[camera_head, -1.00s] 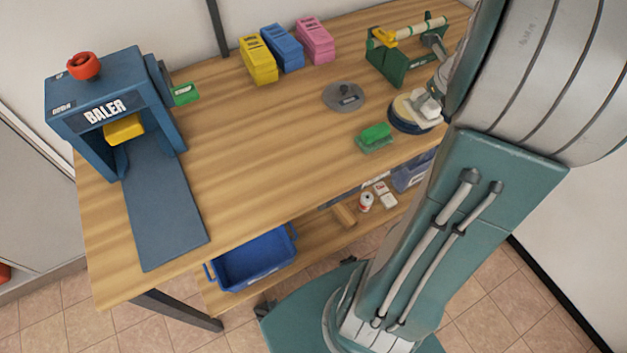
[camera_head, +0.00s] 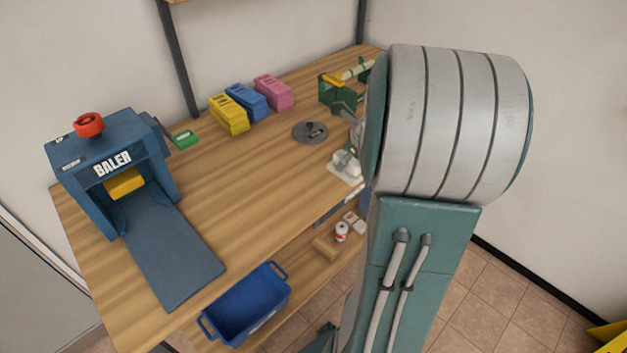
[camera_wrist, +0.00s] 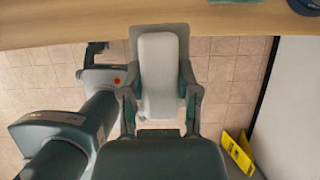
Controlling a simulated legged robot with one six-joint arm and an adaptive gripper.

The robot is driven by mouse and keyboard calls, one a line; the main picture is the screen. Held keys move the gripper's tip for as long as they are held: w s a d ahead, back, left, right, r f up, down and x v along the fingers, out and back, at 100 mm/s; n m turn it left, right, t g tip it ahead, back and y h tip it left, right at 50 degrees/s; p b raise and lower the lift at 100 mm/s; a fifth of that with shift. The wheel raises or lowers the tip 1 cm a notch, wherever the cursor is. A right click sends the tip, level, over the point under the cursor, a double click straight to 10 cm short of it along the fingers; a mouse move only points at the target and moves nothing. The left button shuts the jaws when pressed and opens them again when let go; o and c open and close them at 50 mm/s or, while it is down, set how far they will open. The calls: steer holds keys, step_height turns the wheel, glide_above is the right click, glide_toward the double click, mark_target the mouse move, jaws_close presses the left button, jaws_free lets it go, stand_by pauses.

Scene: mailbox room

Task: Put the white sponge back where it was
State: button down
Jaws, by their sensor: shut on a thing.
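My gripper (camera_wrist: 160,92) is shut on the white sponge (camera_wrist: 161,62), a pale block with a greyish-beige layer showing around its far end. In the wrist view the sponge is seen near the front edge of the wooden table (camera_wrist: 60,24), partly over the floor. In the head view the sponge (camera_head: 343,174) shows just left of my arm, over the table's front edge area; most of the gripper is hidden behind my arm. A green item (camera_wrist: 236,1) and a dark blue round item (camera_wrist: 306,6) are cut off at the wrist view's top.
Yellow (camera_head: 229,114), blue (camera_head: 247,102) and pink (camera_head: 274,92) blocks, a grey disc (camera_head: 310,132) and a green stand (camera_head: 335,92) are behind. A blue bin (camera_head: 245,305) sits below. The table's middle is clear.

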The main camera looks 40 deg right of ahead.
mark_target(339, 152)
steer(key=w, duration=0.1)
steer(key=w+f, duration=0.1)
steer(key=w, duration=0.2)
steer(key=shift+a+f, duration=0.3)
steer(key=shift+f, duration=0.1)
steer(key=w+f, duration=0.1)
steer(key=w+a+f, duration=0.1)
steer(key=w+f, duration=0.1)
steer(key=w+a+f, duration=0.1)
steer(key=shift+w+f, duration=0.15)
steer(key=shift+f, duration=0.15)
steer(key=shift+w+d+f, duration=0.2)
steer(key=shift+w+f, duration=0.15)
steer(key=shift+f, duration=0.1)
steer(key=f, duration=0.3)
steer(key=shift+w+d+f, duration=0.2)
steer(key=shift+w+f, duration=0.05)
steer(key=shift+a, duration=0.25)
steer(key=shift+f, duration=0.15)
steer(key=shift+c, duration=1.7)
jaws_free()
steer(key=shift+d, duration=0.1)
